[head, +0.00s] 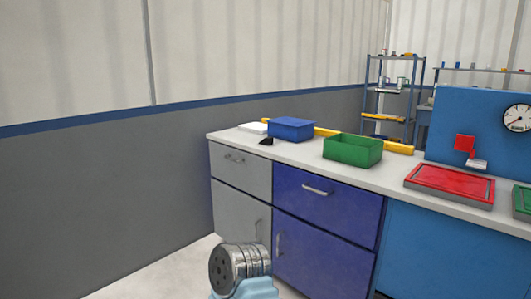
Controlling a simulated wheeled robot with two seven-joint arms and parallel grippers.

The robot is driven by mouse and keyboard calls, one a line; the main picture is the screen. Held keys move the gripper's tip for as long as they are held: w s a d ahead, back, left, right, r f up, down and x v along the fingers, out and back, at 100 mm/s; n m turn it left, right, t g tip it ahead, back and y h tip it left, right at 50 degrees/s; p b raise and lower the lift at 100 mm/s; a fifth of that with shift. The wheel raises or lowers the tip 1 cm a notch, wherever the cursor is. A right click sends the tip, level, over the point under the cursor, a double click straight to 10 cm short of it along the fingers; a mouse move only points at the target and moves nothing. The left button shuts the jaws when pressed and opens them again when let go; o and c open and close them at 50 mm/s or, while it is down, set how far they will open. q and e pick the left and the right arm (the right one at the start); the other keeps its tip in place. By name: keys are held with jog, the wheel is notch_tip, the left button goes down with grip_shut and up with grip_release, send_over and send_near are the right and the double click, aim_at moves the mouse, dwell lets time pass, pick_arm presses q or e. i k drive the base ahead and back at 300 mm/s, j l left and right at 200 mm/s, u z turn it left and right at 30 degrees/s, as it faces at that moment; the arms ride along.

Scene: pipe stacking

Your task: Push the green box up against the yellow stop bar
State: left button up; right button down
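The green box (349,154) is an open-topped bin standing upright on the light counter. The yellow stop bar (399,148) lies along the back of the counter, behind the green box, and shows on both sides of it. The box hides part of the bar, so I cannot tell whether the two touch. Neither of my grippers shows in the head view. Only a metal joint of one of my arms is at the bottom, low in front of the cabinets.
A blue box (291,130) stands left of the green box, in front of the bar. A small black item (266,141) and a white item (253,127) lie near the counter's left end. A red tray (450,184) is at the right, before a blue panel (480,135).

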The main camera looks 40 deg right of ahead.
aim_at(361, 152)
jog(key=i+z, duration=0.45)
jog(key=i+j+z, duration=0.2)
jog(key=i+z, duration=0.25)
jog(key=i+j+z, duration=0.4)
jog(key=i+l, duration=0.1)
